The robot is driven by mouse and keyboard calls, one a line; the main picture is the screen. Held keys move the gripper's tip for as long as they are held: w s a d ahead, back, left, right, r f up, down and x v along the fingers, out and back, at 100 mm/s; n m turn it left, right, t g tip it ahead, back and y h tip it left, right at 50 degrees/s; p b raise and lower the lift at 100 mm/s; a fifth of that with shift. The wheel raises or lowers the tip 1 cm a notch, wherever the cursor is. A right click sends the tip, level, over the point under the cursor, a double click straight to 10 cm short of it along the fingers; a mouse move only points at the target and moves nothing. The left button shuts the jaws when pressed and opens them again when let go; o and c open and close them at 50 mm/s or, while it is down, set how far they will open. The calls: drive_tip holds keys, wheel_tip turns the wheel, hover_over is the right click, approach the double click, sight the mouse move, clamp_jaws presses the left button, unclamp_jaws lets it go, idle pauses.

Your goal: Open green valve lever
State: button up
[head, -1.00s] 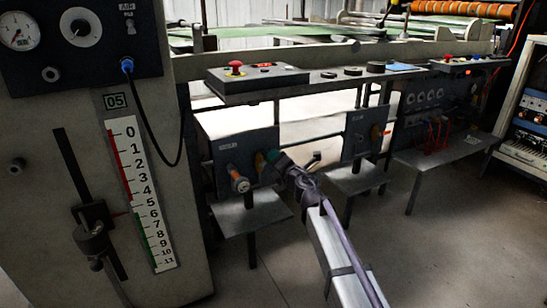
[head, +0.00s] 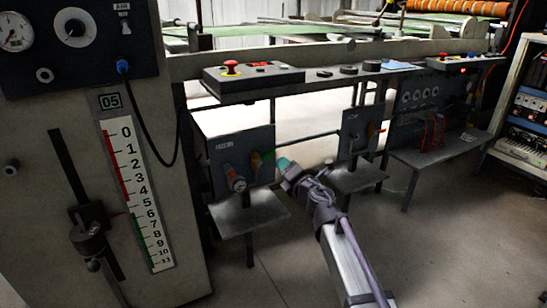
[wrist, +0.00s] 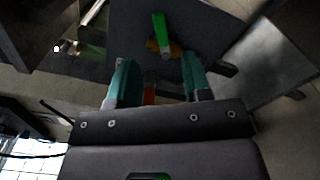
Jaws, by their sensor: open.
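The green valve lever (head: 268,156) is on a dark panel (head: 232,147) left of centre in the head view, beside an orange valve body (head: 256,162). In the wrist view the green lever (wrist: 160,28) runs up from its orange-yellow body (wrist: 152,46), ahead of the fingers. My gripper (head: 285,164) is just right of the lever in the head view, apart from it. In the wrist view my gripper (wrist: 158,78) shows two teal fingers spread wide, with the lever beyond them and no visible contact. A small orange-red patch shows between the fingers; I cannot tell what it is.
A grey shelf (head: 250,214) juts out below. A control desk (head: 253,79) overhangs above.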

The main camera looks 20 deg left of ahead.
sight(271, 154)
drive_tip(key=x, duration=1)
drive_tip(key=shift+w+a, duration=0.1)
drive_tip(key=shift+a, duration=0.05)
clamp_jaws()
